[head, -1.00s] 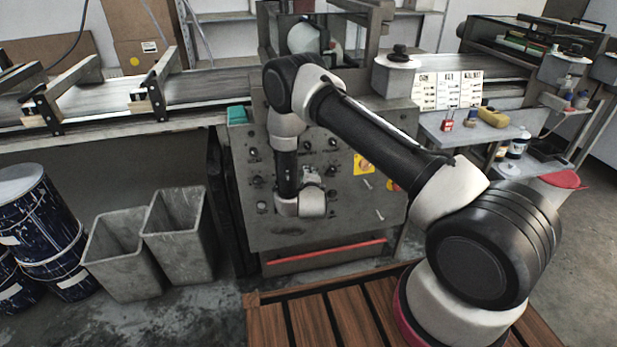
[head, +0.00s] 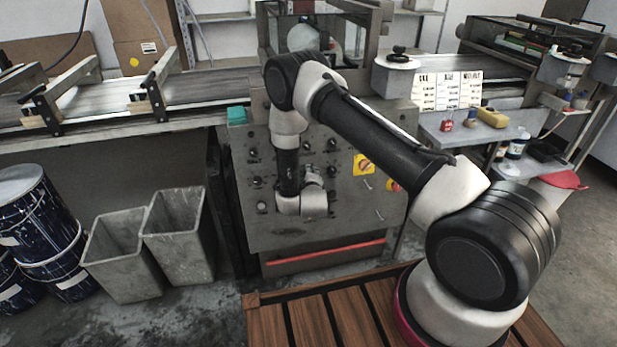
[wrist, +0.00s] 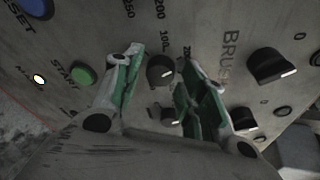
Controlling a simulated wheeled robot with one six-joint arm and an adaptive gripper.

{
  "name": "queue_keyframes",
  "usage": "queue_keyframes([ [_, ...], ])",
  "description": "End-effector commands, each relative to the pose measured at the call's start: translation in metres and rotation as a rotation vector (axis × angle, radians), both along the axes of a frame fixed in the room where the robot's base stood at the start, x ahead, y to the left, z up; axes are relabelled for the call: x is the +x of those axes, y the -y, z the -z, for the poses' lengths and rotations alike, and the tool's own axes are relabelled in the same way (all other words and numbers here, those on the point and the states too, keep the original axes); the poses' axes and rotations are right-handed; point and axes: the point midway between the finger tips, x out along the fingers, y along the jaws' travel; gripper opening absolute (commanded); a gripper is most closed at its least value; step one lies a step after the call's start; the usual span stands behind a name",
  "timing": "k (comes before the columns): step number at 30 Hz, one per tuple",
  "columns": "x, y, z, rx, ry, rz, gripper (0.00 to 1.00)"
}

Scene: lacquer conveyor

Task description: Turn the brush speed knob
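The grey control panel (head: 240,215) faces me, with several dark knobs on it. In the wrist view a small black knob (wrist: 160,71) shows between the fingers of my gripper (wrist: 161,66). The fingers have green pads and stand apart; I cannot tell if either touches the knob. A larger black knob (wrist: 272,66) with a white pointer mark lies to the right, outside the fingers. A partly covered label starting "BRUS" (wrist: 230,55) is printed between these two knobs. In the head view my wrist is at the panel and the fingertips are hidden.
A green START button (wrist: 84,74), a lit lamp (wrist: 39,79) and a blue button are left in the wrist view. Another knob (wrist: 243,119) is near the right finger. A yellow-backed switch (head: 364,165) is right of my wrist. Two grey bins (head: 180,240) stand left of the panel.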

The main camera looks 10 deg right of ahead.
Motion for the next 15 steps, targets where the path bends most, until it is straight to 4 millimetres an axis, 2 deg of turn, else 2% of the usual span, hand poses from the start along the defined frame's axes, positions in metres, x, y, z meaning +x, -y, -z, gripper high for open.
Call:
queue_keyframes([
  [10, -0.001, -0.001, -0.001, 0.0, 0.001, 0.0, 0.5],
  [15, -0.02, -0.005, -0.007, 0.0, -0.001, -0.003, 0.5],
])
